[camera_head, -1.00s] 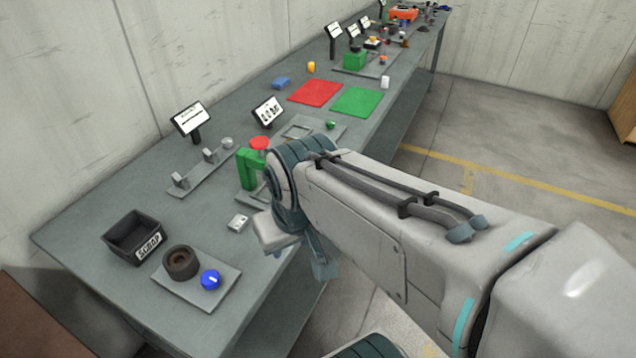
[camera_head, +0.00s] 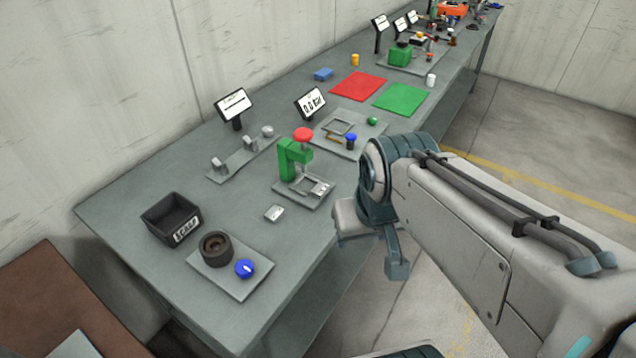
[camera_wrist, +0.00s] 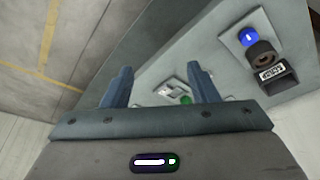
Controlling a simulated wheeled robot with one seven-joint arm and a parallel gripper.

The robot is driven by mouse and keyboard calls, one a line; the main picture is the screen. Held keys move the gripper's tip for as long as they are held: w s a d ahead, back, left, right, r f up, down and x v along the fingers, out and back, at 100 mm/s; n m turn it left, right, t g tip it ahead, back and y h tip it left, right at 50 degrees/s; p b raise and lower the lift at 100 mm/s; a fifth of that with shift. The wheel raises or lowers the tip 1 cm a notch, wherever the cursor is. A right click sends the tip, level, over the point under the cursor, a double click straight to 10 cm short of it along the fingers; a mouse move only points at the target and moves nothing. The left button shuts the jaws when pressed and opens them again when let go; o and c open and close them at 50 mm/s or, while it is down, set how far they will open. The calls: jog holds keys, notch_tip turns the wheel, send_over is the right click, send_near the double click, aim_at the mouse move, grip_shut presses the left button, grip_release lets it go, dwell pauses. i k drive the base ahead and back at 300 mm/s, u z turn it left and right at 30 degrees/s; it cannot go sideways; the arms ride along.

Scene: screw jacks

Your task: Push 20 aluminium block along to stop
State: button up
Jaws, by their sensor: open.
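A grey strip (camera_head: 240,160) behind the press carries grey upright pieces (camera_head: 220,165); which is a stop is unclear. My gripper (camera_head: 372,245) hangs near the bench's front edge, right of the press and apart from it. In the wrist view my gripper (camera_wrist: 163,82) has its two fingers wide apart, nothing held between them; a green part (camera_wrist: 186,99) shows beyond them.
A black scrap box (camera_head: 172,218) and a plate with a dark ring (camera_head: 216,248) and blue knob (camera_head: 244,268) stand at the left. Red (camera_head: 358,86) and green (camera_head: 402,99) mats lie farther back.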

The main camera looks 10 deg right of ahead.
aim_at(321, 189)
jog(key=u, duration=0.55)
jog(key=k, duration=1.3)
jog(key=i, duration=0.45)
jog(key=z, duration=0.9)
jog(key=i, duration=0.9)
jog(key=u, duration=0.1)
